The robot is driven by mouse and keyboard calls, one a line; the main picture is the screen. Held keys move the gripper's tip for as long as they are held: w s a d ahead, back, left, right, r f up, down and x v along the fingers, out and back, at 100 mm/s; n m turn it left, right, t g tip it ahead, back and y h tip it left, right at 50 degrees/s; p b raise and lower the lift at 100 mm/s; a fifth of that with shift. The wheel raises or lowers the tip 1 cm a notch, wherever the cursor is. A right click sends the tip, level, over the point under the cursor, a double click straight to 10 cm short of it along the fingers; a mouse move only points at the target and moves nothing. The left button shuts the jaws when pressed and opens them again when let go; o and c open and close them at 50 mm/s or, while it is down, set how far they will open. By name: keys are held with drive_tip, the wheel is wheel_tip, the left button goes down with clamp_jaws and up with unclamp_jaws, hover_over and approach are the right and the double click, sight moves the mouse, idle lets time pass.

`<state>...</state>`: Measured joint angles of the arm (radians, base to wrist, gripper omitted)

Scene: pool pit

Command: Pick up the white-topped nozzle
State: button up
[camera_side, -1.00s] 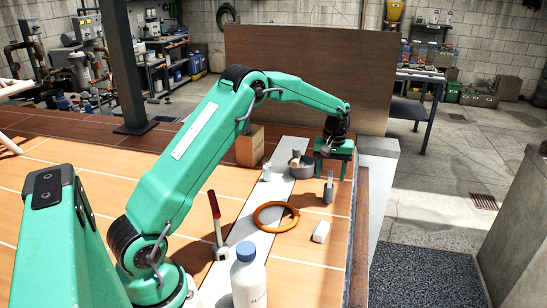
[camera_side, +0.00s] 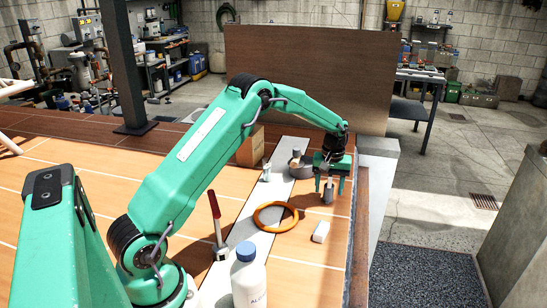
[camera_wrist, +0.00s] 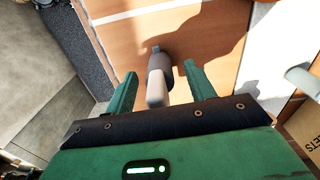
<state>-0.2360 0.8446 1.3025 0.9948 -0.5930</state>
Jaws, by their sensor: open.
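The white-topped nozzle (camera_side: 328,197) stands upright on the tan tiled deck near its right edge, with a grey body and pale top. In the wrist view, the nozzle (camera_wrist: 156,88) lies between the two green fingers, its pale top toward the palm. My gripper (camera_side: 329,187) is open and pointed down over it, one finger on each side. In the wrist view, my gripper (camera_wrist: 160,69) shows a gap on both sides of the nozzle, so the fingers look apart from it.
A grey bowl (camera_side: 307,161) sits just behind the gripper. A cardboard box (camera_side: 247,151) stands to the left. A dark board (camera_side: 300,75) rises behind.

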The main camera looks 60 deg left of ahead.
clamp_jaws()
drive_tip(key=shift+r, duration=0.1)
drive_tip(key=shift+r, duration=0.75)
wheel_tip(320, 180, up, 2)
drive_tip(key=shift+r, duration=0.2)
drive_tip(key=s+d+r, duration=0.3)
drive_tip(key=d+r, duration=0.4)
drive_tip(key=d, duration=0.4)
drive_tip(key=shift+s, duration=0.25)
